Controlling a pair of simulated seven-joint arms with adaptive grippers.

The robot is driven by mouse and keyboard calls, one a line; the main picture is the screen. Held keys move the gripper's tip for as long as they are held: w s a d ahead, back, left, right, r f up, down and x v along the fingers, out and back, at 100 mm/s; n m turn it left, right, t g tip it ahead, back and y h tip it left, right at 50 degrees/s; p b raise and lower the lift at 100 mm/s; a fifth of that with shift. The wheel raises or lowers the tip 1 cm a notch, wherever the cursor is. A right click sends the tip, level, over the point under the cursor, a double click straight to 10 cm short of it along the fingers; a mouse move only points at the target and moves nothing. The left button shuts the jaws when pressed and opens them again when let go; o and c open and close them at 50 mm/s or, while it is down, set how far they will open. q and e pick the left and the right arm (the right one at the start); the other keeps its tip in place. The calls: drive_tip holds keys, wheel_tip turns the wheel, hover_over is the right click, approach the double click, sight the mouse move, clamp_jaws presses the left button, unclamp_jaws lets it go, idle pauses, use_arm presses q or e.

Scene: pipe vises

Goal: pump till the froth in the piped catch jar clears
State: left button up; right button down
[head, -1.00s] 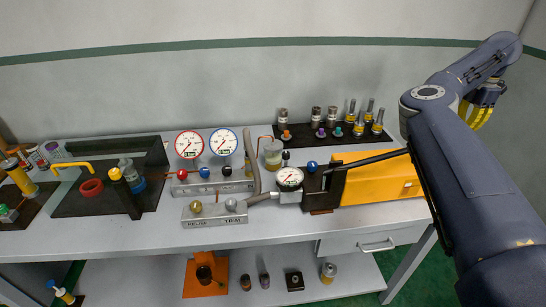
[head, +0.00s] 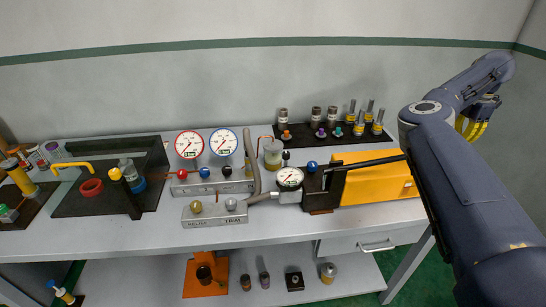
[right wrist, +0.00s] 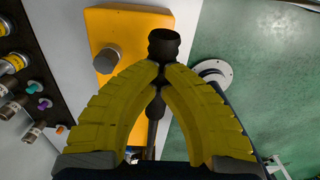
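The catch jar (head: 272,155) is a small clear jar with a thin copper pipe, behind the pump. It has a pale layer above a darker lower part; whether that is froth is too small to tell. The yellow pump (head: 378,183) has a black lever (head: 375,160) running right until my arm hides it. My right gripper (head: 468,128) is mostly behind my arm in the head view. In the right wrist view its yellow fingers (right wrist: 158,76) close around the black handle (right wrist: 163,45). My left gripper is not in view.
A gauge (head: 290,178) sits by the pump. Two larger dials (head: 189,145) stand on a grey block left of the jar. A black rack (head: 320,133) of fittings lies behind the pump. A dark tray (head: 75,200) with a yellow-handled vise is at left.

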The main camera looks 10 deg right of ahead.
drive_tip(key=shift+s+d+f, duration=0.1)
drive_tip(key=shift+d+f, duration=0.05)
drive_tip(key=shift+f, duration=1)
drive_tip(key=shift+d+f, duration=0.15)
drive_tip(key=shift+f, duration=1)
drive_tip(key=shift+a+r, duration=0.15)
drive_tip(key=shift+r, duration=1.15)
drive_tip(key=shift+a+r, duration=0.2)
drive_tip(key=shift+r, duration=1.1)
drive_tip(key=shift+a+r, duration=0.15)
drive_tip(key=shift+r, duration=1.15)
wheel_tip(320, 180, up, 7)
drive_tip(key=a, duration=0.2)
drive_tip(key=shift+d+f, duration=0.25)
drive_tip(key=shift+f, duration=0.7)
drive_tip(key=shift+d+f, duration=0.25)
drive_tip(key=shift+f, duration=0.7)
drive_tip(key=shift+d+f, duration=0.25)
drive_tip(key=shift+f, duration=0.7)
